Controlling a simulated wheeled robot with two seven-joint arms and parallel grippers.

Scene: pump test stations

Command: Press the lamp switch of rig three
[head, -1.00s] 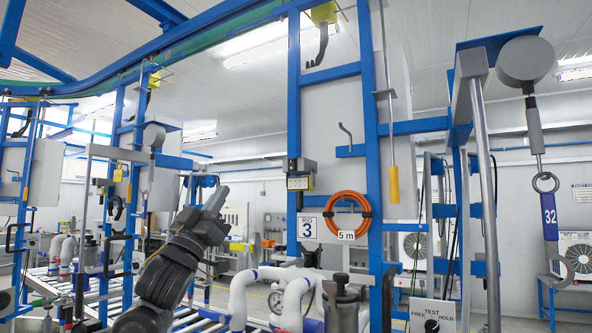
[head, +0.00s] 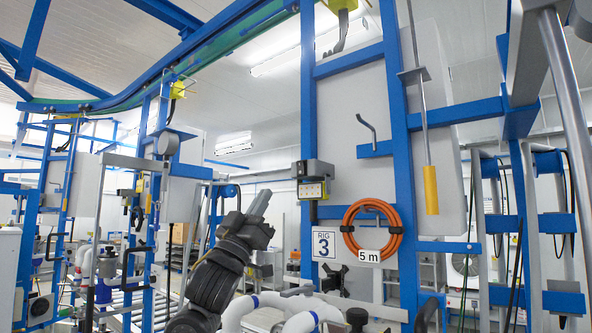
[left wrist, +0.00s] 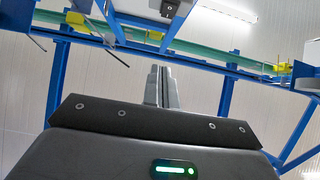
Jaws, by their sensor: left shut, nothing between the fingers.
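Rig three stands ahead as a blue frame (head: 400,190) with a "RIG 3" sign (head: 325,243). A small grey box (head: 313,180) with a pale panel of small buttons is fixed to its left post, above the sign. I cannot tell for sure whether the lamp switch is on this box. My left gripper (head: 262,200) is raised to the left of the post, pointing up and right, apart from the box in the picture. Its fingers, also in the left wrist view (left wrist: 160,84), are shut and empty. My right gripper is not in view.
A coiled orange hose (head: 372,230) marked "5 m" hangs beside the sign. A rod with a yellow handle (head: 431,190) hangs to the right. White pipes (head: 270,310) stand low in front. Another similar rig (head: 150,190) stands at left. Blue beams cross overhead.

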